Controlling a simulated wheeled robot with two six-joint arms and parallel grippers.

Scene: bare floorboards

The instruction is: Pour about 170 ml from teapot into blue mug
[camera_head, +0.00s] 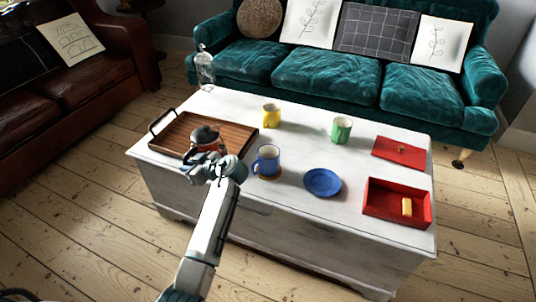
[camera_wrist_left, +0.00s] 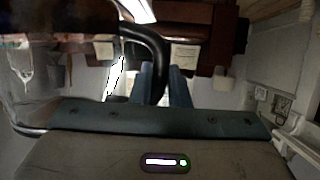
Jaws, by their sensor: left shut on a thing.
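The teapot (camera_head: 205,136), dark-lidded with a reddish body, is over the front right part of the wooden tray. My left gripper (camera_head: 214,165) is shut on its handle and hides its lower part, so I cannot tell whether it touches the tray. In the left wrist view the dark curved handle (camera_wrist_left: 157,45) runs between the fingers of my left gripper (camera_wrist_left: 164,84). The blue mug (camera_head: 266,161) stands upright on a brown coaster (camera_head: 270,177), just right of the gripper and apart from the teapot. Its contents cannot be made out. My right gripper is not in view.
The wooden tray (camera_head: 178,124) lies at the white table's left end. A yellow mug (camera_head: 271,116) and green mug (camera_head: 342,130) stand behind the blue mug. A blue saucer (camera_head: 322,182), open red box (camera_head: 384,208) and red lid (camera_head: 388,149) are right. A glass bottle (camera_head: 205,72) stands behind.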

